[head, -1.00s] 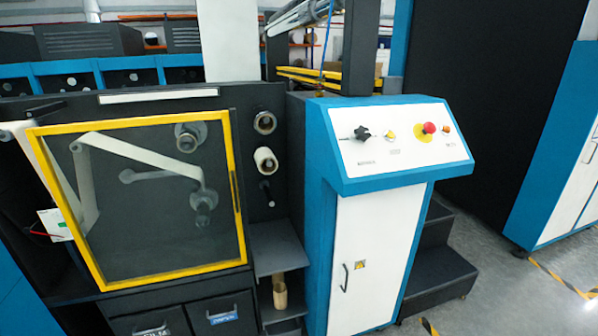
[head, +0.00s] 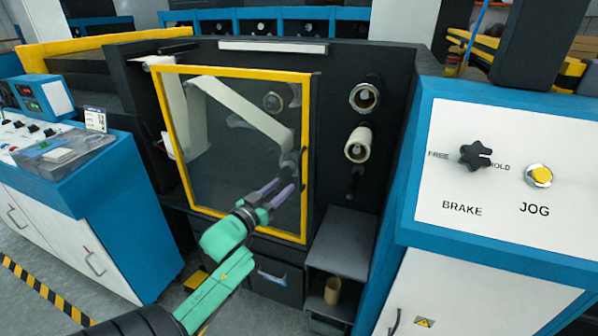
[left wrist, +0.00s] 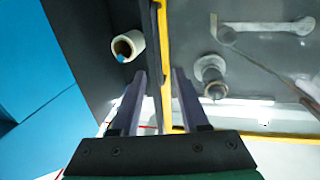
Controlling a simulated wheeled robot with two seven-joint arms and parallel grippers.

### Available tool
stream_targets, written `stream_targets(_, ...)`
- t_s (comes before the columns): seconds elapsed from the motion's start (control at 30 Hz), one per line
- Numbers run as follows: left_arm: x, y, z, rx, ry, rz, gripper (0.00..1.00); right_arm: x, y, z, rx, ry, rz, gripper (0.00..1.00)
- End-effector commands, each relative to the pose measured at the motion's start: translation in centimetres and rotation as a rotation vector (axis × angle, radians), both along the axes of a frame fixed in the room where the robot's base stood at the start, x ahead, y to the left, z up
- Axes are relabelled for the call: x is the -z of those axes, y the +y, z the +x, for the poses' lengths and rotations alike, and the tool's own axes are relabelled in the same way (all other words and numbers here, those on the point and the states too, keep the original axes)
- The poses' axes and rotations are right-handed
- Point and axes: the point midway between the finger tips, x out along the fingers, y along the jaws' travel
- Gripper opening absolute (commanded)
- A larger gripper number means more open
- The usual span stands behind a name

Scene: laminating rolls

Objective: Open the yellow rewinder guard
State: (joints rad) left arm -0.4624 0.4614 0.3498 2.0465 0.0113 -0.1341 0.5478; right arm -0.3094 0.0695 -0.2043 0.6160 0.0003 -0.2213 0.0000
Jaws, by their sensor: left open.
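The yellow rewinder guard (head: 245,72) is a yellow frame with a clear pane, and it looks shut over the dark machine face in the head view. Its dark handle (head: 303,165) is on the right side of the frame. The frame's yellow edge also shows in the left wrist view (left wrist: 165,35). My left gripper (head: 285,187) is open and in front of the guard's lower right part, close to the handle. In the left wrist view its two fingers (left wrist: 159,74) stand on either side of the yellow edge and dark handle. Contact cannot be told.
Rollers (head: 359,145) stick out right of the guard. A blue and white control console (head: 505,180) with brake knob and jog button stands at the right. Another blue console (head: 75,175) stands at the left. A shelf (head: 342,245) is below the rollers.

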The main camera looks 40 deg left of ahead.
Motion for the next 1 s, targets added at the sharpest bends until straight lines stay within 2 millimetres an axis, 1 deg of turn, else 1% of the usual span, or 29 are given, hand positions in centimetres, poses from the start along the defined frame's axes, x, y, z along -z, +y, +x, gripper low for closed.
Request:
stream_targets(0.03,-0.4,0.2,1.4,0.0,-0.005,0.003,0.45,-0.2,-0.1,0.1,0.0,-0.001,-0.001,0.5)
stream_targets(0.2,-0.3,0.8,5.6,-0.001,-0.003,0.001,0.45,-0.7,-0.5,0.8,0.0,-0.013,-0.006,0.5)
stream_targets(0.33,-0.2,1.2,8.1,-0.001,-0.001,0.001,0.45,-0.8,-0.8,1.0,0.001,-0.015,-0.01,0.5)
stream_targets(0.4,-0.1,1.3,9.0,-0.001,0.0,0.001,0.45,-0.9,-0.8,1.0,0.002,-0.016,-0.011,0.5)
stream_targets(0.5,-0.1,1.3,9.6,0.0,0.001,0.002,0.45,-0.9,-0.8,1.0,0.002,-0.016,-0.011,0.5)
stream_targets(0.73,0.0,1.3,9.7,0.0,0.002,0.002,0.45,-0.9,-0.8,1.0,0.002,-0.017,-0.011,0.5)
stream_targets(0.77,0.0,1.3,9.7,0.0,0.002,0.002,0.33,-0.9,-0.8,1.0,0.002,-0.017,-0.011,0.5)
stream_targets(0.8,0.0,1.3,9.7,0.0,0.002,0.002,0.18,-0.9,-0.8,1.0,0.002,-0.017,-0.011,0.5)
stream_targets(0.83,0.0,1.3,9.7,0.0,0.002,0.002,0.06,-0.9,-0.9,1.0,0.002,-0.017,-0.011,0.5)
stream_targets(0.87,0.0,1.3,9.7,0.0,0.002,0.002,0.0,-0.9,-0.9,1.0,0.002,-0.017,-0.011,0.5)
stream_targets(1.0,0.0,1.3,9.7,0.0,0.002,0.002,0.0,-0.9,-0.8,1.0,0.002,-0.016,-0.011,0.5)
